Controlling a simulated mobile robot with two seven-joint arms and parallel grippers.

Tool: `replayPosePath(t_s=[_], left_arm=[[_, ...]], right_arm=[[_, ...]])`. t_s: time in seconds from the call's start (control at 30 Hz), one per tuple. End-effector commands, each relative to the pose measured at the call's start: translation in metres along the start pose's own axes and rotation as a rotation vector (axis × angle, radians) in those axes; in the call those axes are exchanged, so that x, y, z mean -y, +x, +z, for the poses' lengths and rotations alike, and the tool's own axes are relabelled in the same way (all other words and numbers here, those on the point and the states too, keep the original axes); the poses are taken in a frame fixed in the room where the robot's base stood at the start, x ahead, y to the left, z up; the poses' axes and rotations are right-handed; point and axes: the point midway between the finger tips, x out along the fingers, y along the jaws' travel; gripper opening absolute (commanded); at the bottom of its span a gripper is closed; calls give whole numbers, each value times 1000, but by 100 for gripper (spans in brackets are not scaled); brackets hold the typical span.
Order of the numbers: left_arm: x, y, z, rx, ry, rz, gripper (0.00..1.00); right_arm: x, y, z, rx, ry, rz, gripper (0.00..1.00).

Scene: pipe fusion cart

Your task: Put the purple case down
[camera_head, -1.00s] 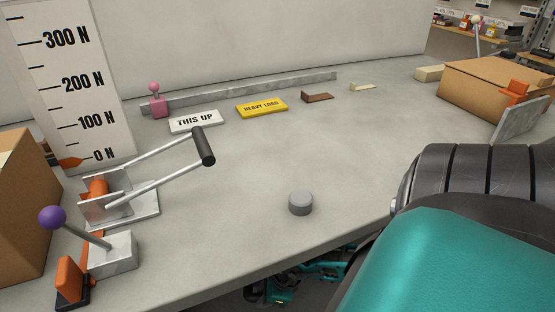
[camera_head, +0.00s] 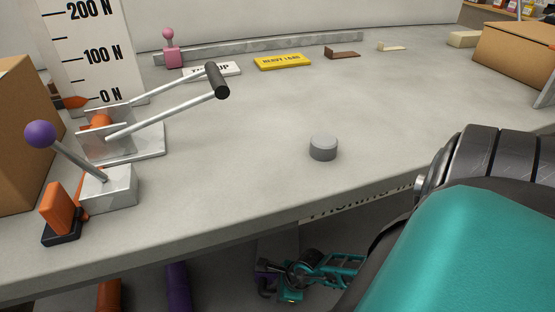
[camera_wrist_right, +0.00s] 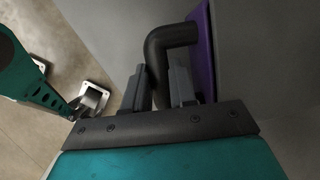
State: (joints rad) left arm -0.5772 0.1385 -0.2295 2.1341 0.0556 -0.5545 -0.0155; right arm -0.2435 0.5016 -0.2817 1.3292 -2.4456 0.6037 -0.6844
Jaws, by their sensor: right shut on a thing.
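The purple case (camera_wrist_right: 203,50) shows in the right wrist view as a purple panel along the right side, with a black bent handle (camera_wrist_right: 165,45). My right gripper (camera_wrist_right: 158,88) is shut on this handle, one finger on each side. Most of the case is out of that view. In the head view my right gripper (camera_head: 290,280) is small and low, below the front edge of the worktop; the case cannot be made out clearly there. My left gripper is in neither view.
The grey worktop (camera_head: 240,150) carries a grey round knob (camera_head: 323,148), a lever press (camera_head: 130,135) and a purple-ball lever (camera_head: 75,160). Below its edge are an orange (camera_head: 108,295) and a purple upright shape (camera_head: 179,288). The worktop middle is mostly clear.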

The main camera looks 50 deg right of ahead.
Motion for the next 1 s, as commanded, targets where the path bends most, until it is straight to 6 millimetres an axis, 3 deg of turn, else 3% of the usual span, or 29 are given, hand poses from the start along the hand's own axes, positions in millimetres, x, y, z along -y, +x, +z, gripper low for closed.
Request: replayPosePath(t_s=[0.1, 0.37, 0.4, 0.63, 0.87, 1.0], left_arm=[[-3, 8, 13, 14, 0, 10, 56], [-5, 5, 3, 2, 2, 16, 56], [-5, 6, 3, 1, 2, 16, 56], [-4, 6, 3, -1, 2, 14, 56], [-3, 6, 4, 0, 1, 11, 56], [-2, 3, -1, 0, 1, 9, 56]], right_arm=[[-2, 23, -8, 2, 2, -1, 0], [-2, 24, -9, 1, 0, 0, 0], [-3, 24, -10, -1, 2, 2, 28], [-3, 24, -10, -1, 1, 2, 51], [-3, 23, -10, 0, 1, 1, 51], [-2, 13, -10, -1, 0, 1, 51]])
